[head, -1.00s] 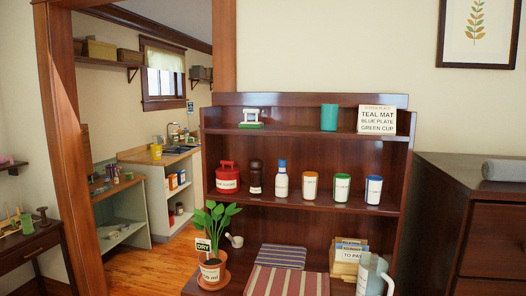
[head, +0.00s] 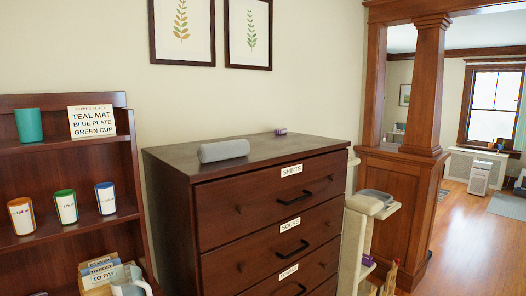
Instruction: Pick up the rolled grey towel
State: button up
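The rolled grey towel (head: 224,151) lies on its side on top of a dark wood dresser (head: 262,150), near the front left of the dresser top. Nothing touches it. My gripper is not in view in the head view, so I cannot see whether it is open or shut.
A small purple object (head: 281,131) sits farther right on the dresser top. A shelf unit (head: 80,146) with cups and a sign stands at left. A cat tree (head: 365,215) stands right of the dresser. Wood floor (head: 465,245) is open at the right.

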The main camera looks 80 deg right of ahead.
aim_at(207, 153)
jog(key=z, duration=2.5)
jog(key=i, duration=0.4)
jog(key=k, duration=0.4)
jog(key=u, duration=3.3)
jog(key=k, duration=1.65)
jog(key=z, duration=1.35)
